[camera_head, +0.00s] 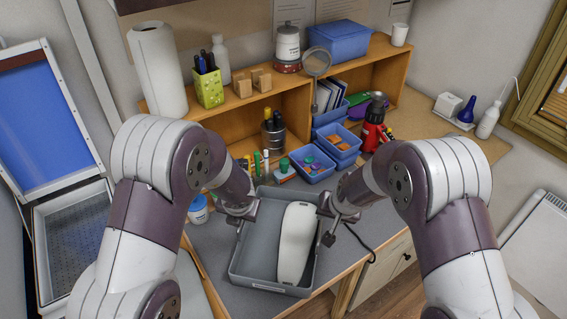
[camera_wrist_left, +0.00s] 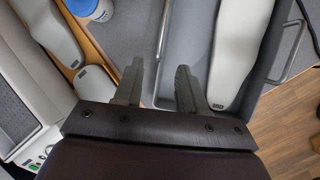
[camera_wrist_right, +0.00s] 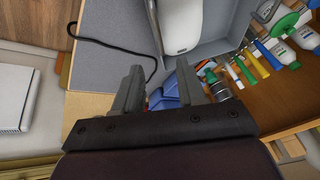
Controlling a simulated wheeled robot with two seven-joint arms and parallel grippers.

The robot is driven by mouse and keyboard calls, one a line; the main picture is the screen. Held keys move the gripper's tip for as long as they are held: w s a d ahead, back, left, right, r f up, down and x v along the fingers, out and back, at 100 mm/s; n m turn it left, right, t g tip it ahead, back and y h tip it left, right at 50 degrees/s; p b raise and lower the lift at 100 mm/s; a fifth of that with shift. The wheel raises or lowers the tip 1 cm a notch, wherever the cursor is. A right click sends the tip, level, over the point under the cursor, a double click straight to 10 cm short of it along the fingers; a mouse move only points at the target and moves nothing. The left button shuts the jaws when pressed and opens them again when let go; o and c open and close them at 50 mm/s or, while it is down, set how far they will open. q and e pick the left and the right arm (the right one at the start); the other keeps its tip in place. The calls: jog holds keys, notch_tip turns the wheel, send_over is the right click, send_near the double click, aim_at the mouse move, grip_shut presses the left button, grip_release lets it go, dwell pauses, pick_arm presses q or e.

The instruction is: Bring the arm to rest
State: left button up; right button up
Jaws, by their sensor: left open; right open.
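My left gripper (camera_head: 238,222) is open at the left wall of the grey tray (camera_head: 240,268). In the left wrist view its two fingers (camera_wrist_left: 160,88) stand apart with nothing between them. My right gripper (camera_head: 332,222) is open by the tray's right wall, and its fingers (camera_wrist_right: 163,88) are apart and empty in the right wrist view. A white insole form (camera_head: 295,245) lies in the right part of the tray, lengthwise. It also shows in the left wrist view (camera_wrist_left: 238,45) and in the right wrist view (camera_wrist_right: 182,25). Neither gripper holds it.
Blue bins (camera_head: 312,165) stand behind the tray, with a red and black tool (camera_head: 374,125) to their right. A wooden shelf (camera_head: 235,105) runs along the back. A black cable (camera_head: 358,238) lies right of the tray. A blue-lidded jar (camera_head: 198,209) stands left.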

pick_arm(q)
jog(key=s+d+m+g+h+b, duration=0.1)
jog(key=s+d+m+h, duration=0.15)
jog(key=m, duration=0.75)
jog(key=s+d+m+h+b, duration=0.1)
jog(key=s+m, duration=0.3)
jog(key=m, duration=0.5)
jog(key=s+a+m+g+y+b, duration=0.1)
jog(key=s+a+m+b, duration=0.2)
jog(key=s+m, duration=0.4)
jog(key=s+a+m+g+y+b, duration=0.1)
jog(key=s+a+m+b, duration=0.1)
jog(key=s+a+m, duration=0.4)
jog(key=shift+s+a+f+m+b, duration=0.3)
jog(key=shift+s+m+b, duration=0.1)
jog(key=shift+s+m, duration=0.45)
pick_arm(e)
jog(key=s+d+n+g, duration=0.1)
jog(key=s+d, duration=0.1)
jog(key=s, duration=0.5)
jog(key=s+d+g, duration=0.1)
jog(key=s+d, duration=0.2)
jog(key=s, duration=0.4)
jog(key=s+d+n+g+h, duration=0.1)
jog(key=s+d, duration=0.1)
jog(key=s, duration=0.4)
jog(key=shift+s+d+f+n, duration=0.3)
jog(key=shift+s, duration=0.1)
jog(key=shift+s, duration=0.15)
